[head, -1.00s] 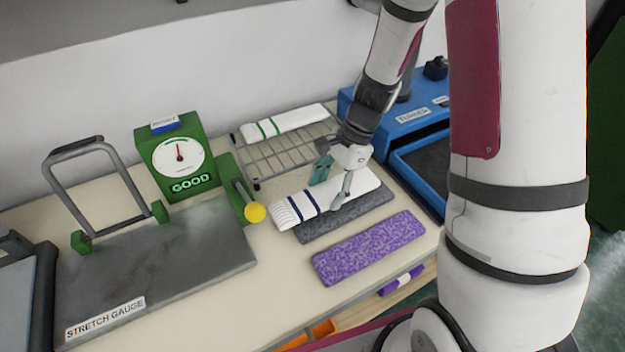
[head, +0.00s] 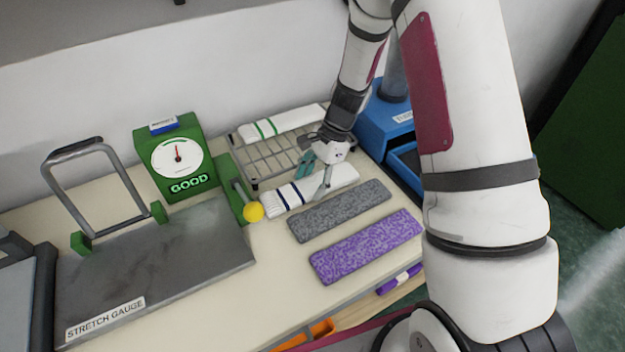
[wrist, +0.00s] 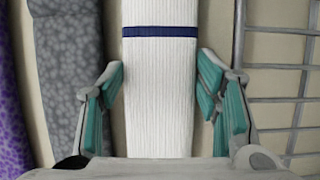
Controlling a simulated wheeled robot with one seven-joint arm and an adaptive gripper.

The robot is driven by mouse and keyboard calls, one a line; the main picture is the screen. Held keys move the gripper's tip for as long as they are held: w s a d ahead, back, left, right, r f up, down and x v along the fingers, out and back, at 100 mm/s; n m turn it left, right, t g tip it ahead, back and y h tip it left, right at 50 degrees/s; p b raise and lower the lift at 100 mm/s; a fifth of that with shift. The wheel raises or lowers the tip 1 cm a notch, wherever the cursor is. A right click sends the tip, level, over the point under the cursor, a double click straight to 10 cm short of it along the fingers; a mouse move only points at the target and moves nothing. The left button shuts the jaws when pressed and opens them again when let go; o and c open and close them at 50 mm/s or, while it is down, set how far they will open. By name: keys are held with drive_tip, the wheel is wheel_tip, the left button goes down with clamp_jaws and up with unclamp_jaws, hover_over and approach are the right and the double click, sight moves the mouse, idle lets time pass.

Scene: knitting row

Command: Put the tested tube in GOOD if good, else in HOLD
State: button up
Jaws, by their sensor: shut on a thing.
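The white ribbed tube with navy stripes (head: 292,194) is in my gripper (head: 316,179), between the wire rack and the grey strip. In the wrist view the tube (wrist: 161,90) runs lengthwise between the teal finger pads of my gripper (wrist: 160,72). I cannot tell whether it touches the table. The stretch gauge's green dial box (head: 176,157) shows a lit GOOD sign (head: 189,184), its needle near the top. The gauge's grey plate (head: 170,255) is bare. A green-striped white tube (head: 285,124) lies on the wire rack (head: 264,163).
A grey speckled strip (head: 340,210) and a purple speckled strip (head: 367,246) lie in front of my gripper. A blue machine (head: 380,118) stands at the right. A yellow-knobbed lever (head: 253,211) and upright metal handle (head: 93,190) belong to the gauge.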

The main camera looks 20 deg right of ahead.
drive_tip(key=shift+f, duration=0.1)
drive_tip(key=o, duration=0.7)
drive_tip(key=shift+f, duration=0.1)
